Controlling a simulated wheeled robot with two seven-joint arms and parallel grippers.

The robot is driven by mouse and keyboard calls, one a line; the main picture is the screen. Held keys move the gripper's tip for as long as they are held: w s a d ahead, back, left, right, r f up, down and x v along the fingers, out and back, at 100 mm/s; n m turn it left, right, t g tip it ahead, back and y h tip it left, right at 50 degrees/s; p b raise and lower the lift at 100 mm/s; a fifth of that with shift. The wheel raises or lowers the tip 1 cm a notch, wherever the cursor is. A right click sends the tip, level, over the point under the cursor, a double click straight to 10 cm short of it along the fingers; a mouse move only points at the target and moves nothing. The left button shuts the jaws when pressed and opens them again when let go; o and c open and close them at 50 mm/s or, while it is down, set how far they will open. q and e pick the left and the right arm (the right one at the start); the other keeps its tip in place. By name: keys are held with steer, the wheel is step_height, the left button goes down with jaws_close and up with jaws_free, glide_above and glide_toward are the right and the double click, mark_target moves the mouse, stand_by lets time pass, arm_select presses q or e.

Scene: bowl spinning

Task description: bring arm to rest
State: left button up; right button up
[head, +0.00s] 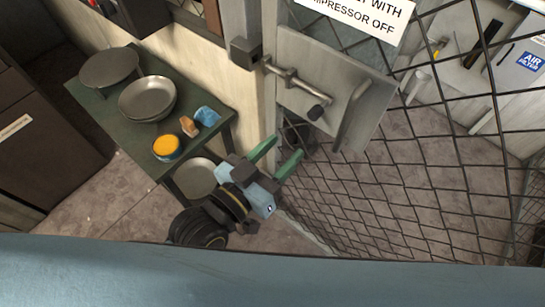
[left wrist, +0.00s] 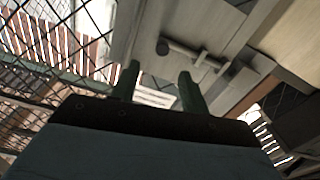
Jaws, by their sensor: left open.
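My left gripper (head: 277,158) is open and empty, with its two green fingers apart. In the head view it is in the air beside the right end of the green side table (head: 130,130), below the gate latch plate (head: 352,98). In the left wrist view its fingers (left wrist: 158,85) point up toward the latch bolt (left wrist: 190,53), with nothing between them. My right gripper does not show in either view.
Another metal bowl (head: 197,177) is on a lower level. A wire mesh gate (head: 440,190) fills the right side.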

arm_select(q)
steer(key=shift+v, duration=0.95)
steer(key=s+a+f+n+g+y+b, duration=0.1)
steer(key=a+f+g+y+b, duration=0.3)
steer(key=f, duration=1.5)
steer(key=s+a+f+g+y, duration=0.15)
steer(key=a+f, duration=0.45)
steer(key=f, duration=1.2)
steer(key=s+a+f+n+g+y+b, duration=0.1)
steer(key=s+a+f+g+y, duration=0.1)
steer(key=s+a+f, duration=0.4)
steer(key=s+a+f+g+y+b, duration=0.15)
steer(key=s+f, duration=0.25)
steer(key=f, duration=0.5)
steer(key=s+a+f+g, duration=0.2)
steer(key=s+f, duration=0.2)
steer(key=s, duration=0.3)
steer(key=s+a+f+n+g+y+b, duration=0.1)
steer(key=s+a+f+g, duration=0.1)
steer(key=s, duration=0.6)
step_height(320, 180, down, 2)
steer(key=shift+s+a+f+g+y+b, duration=0.15)
steer(key=shift+s+a+g+y+b, duration=0.2)
steer(key=shift+a, duration=0.2)
steer(key=shift+c, duration=0.5)
steer(key=shift+c, duration=0.5)
